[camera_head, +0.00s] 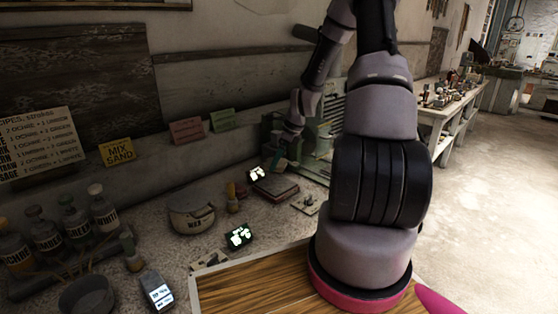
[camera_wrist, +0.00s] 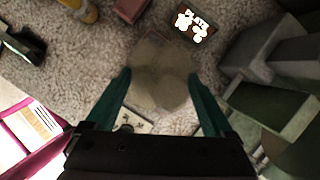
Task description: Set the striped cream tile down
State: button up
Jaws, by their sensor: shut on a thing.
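In the wrist view my gripper (camera_wrist: 159,75) has its two teal fingers around a round, beige-grey piece, which I take to be the striped cream tile (camera_wrist: 160,85). Its stripes are too faint to make out clearly. The speckled worktop (camera_wrist: 75,65) shows below and around it; I cannot tell whether the tile touches it. In the head view my gripper (camera_head: 281,152) is small, at the far end of the arm, in front of the green-grey machine (camera_head: 318,140). The tile cannot be made out there.
A lit dark display (camera_head: 263,173) stands by a reddish-brown box (camera_head: 275,188). A pale bowl (camera_head: 191,217), a second display (camera_head: 239,236) and a flat card-like piece (camera_head: 308,204) lie nearer. Bottles (camera_head: 75,219) line the left. Grey machine parts (camera_wrist: 275,60) crowd the wrist view's right.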

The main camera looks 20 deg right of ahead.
aim_at(274, 183)
jog(key=shift+f, duration=2.8)
jog(key=shift+f, duration=0.65)
jog(key=o, duration=1.3)
jog(key=shift+o, duration=0.2)
jog(key=shift+r, duration=1.95)
jog(key=shift+r, duration=0.1)
